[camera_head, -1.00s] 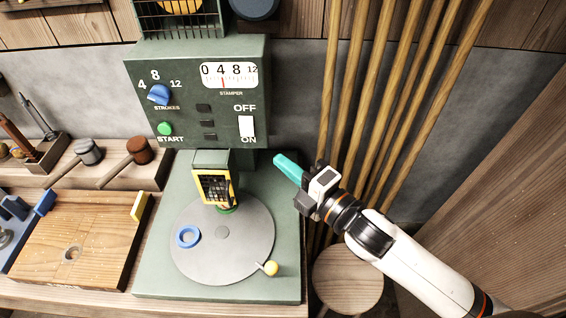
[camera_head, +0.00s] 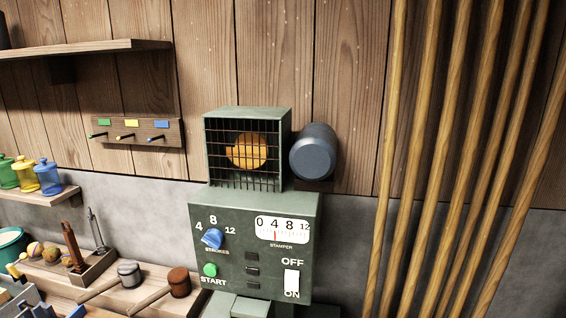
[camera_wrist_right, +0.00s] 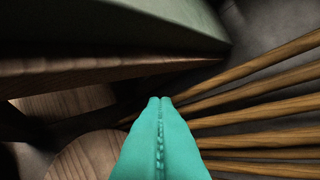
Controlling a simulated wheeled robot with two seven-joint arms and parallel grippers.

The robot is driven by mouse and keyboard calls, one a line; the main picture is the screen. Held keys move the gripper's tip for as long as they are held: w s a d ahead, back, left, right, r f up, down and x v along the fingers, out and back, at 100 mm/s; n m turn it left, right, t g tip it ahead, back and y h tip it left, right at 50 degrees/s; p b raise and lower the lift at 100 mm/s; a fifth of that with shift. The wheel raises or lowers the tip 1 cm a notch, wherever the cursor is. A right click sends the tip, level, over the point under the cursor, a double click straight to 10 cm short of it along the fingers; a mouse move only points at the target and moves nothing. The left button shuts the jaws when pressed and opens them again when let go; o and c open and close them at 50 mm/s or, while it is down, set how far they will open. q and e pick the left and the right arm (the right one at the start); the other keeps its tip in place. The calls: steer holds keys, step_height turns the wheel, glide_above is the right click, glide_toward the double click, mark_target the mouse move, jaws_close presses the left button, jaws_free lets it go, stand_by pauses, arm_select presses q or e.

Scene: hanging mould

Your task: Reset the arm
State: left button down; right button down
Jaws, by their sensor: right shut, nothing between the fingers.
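My right gripper (camera_wrist_right: 160,102) shows in the right wrist view with its two teal fingers pressed together and nothing between them. It is beside the underside of the wooden bench edge (camera_wrist_right: 110,66), with wooden poles to its right. Neither arm shows in the head view. The green stamper machine (camera_head: 235,285) stands in the lower middle of the head view, with a blue strokes knob (camera_head: 212,238), a green start button (camera_head: 210,270) and a white on/off switch (camera_head: 291,281). My left gripper is out of view.
Tall wooden poles (camera_head: 425,150) lean on the wall at the right; they also show in the wrist view (camera_wrist_right: 260,95). A round stool top (camera_wrist_right: 85,158) is at lower left there. Two mallets (camera_head: 178,283) lie on a shelf left of the machine. Coloured bottles (camera_head: 47,178) stand far left.

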steer(key=s+d+f+m+g+h, duration=0.25)
steer(key=s+f+m+g, duration=0.2)
steer(key=s+f, duration=1.05)
steer(key=s+f+m+g, duration=0.2)
steer(key=s+f, duration=0.3)
steer(key=s, duration=0.6)
steer(key=s+f+m+g, duration=0.3)
steer(key=s+f, duration=0.2)
steer(key=s, duration=0.6)
steer(key=shift+s+f+m, duration=0.15)
steer(key=shift+s+m, duration=0.2)
steer(key=shift+s, duration=0.05)
steer(key=shift+d, duration=0.1)
